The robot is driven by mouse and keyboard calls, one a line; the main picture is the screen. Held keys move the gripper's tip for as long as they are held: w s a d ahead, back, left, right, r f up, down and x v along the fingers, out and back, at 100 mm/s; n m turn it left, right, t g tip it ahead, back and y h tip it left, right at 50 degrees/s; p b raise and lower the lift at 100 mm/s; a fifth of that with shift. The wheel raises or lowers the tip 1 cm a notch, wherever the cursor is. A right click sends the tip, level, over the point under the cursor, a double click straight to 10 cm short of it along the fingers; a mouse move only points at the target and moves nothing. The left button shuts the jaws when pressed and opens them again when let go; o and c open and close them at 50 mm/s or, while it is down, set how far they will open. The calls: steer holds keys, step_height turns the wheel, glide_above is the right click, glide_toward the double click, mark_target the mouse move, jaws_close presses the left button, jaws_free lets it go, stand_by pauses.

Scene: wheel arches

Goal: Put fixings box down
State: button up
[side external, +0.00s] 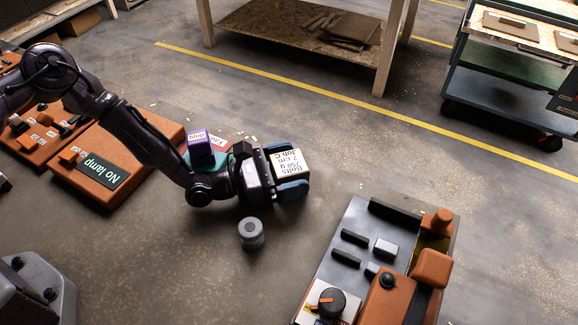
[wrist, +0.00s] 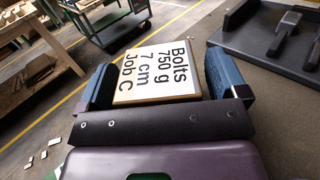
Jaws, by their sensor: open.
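The fixings box (side external: 289,162) is a small box with a white label reading "Bolts 750 g 7 cm Job C". It also shows in the wrist view (wrist: 158,70), label facing the camera. My gripper (side external: 294,172) is open, with its two blue fingers on either side of the box; in the wrist view my gripper (wrist: 163,75) has a finger at the box's left and right edges. I cannot tell whether either finger touches it. The box's underside is hidden, so its contact with the floor cannot be seen.
A grey cylinder (side external: 251,234) stands just below my wrist. A dark tray (side external: 335,228) with orange and grey parts lies to the right. An orange "No lamp" panel (side external: 128,140) is at left. Bare floor lies between the box and the tray.

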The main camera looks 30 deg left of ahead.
mark_target(273, 172)
steer(key=v, duration=0.3)
steer(key=shift+s+a+r, duration=0.1)
steer(key=shift+a, duration=0.05)
steer(key=r, duration=0.7)
steer(key=shift+d+r, duration=0.15)
steer(key=shift+d, duration=0.05)
steer(key=s+a+r+m+g+h, duration=0.1)
steer(key=s+r+m+g, duration=0.55)
steer(key=m, duration=0.35)
steer(key=s+a+r+m+g, duration=0.1)
steer(key=s+r+m+g, duration=0.5)
steer(key=r+m, duration=0.3)
steer(key=s+a+r+m+t+y, duration=0.1)
steer(key=s+a+r+m+y, duration=0.1)
steer(key=a, duration=0.5)
steer(key=s+a+r+m+t+y, duration=0.2)
steer(key=s+a+r+m+y, duration=0.1)
steer(key=s+a+y, duration=0.4)
steer(key=s+a+r+m+t+y, duration=0.2)
steer(key=s+a+r+m+y, duration=0.1)
steer(key=a, duration=0.5)
steer(key=shift+s+a+r+y, duration=0.25)
steer(key=shift+s+r+y, duration=0.4)
steer(key=shift+s+y, duration=0.2)
